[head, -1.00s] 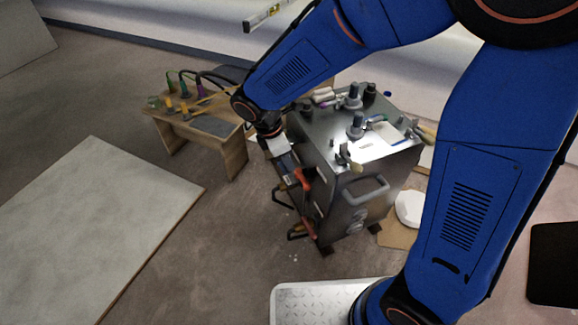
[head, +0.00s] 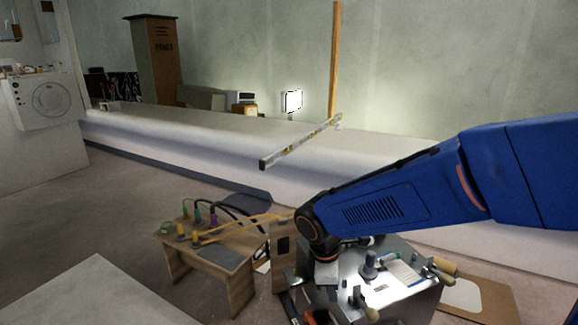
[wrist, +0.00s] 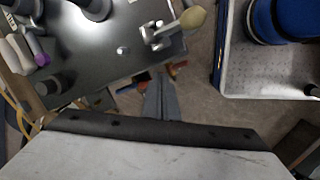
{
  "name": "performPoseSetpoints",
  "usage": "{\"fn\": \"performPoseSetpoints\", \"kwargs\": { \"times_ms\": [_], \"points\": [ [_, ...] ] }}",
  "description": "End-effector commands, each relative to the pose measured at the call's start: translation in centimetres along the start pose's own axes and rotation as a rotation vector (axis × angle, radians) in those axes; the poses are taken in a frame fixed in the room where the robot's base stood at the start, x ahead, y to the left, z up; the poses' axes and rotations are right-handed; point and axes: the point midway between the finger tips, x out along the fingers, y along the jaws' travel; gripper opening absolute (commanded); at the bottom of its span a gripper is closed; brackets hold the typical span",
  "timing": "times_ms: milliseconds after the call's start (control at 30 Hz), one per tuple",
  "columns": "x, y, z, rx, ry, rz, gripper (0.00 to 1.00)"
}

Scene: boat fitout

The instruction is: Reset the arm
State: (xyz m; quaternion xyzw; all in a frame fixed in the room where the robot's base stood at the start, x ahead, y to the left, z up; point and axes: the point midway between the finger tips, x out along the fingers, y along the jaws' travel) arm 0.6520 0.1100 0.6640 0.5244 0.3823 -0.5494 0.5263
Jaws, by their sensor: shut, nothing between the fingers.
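My blue arm (head: 395,200) reaches in from the right in the head view. Its wrist bends downward over the left side of a metal tool cart (head: 400,304), and the fingers are not clear there. In the wrist view my gripper (wrist: 160,84) shows two grey fingers together with nothing between them. They point down past the edge of the cart top (wrist: 115,50), over floor and blurred red-handled tools (wrist: 172,70). I cannot tell how far the fingertips are from the cart.
A spirit level (head: 300,143) lies on the long white ledge (head: 215,137) behind. A pale panel (head: 95,295) is at the lower left. Open floor (head: 110,215) lies between it and the ledge.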

Motion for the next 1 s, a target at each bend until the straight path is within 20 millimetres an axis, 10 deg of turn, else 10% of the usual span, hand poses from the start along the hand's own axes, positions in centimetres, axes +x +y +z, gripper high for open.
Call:
{"fn": "performPoseSetpoints", "kwargs": {
  "times_ms": [500,1000],
  "points": [
    [-5.3,-3.2,12.6,0.655,0.157,0.035,0.0],
    [-7.8,-9.7,20.4,1.25,0.324,0.065,0.0]
  ]
}}
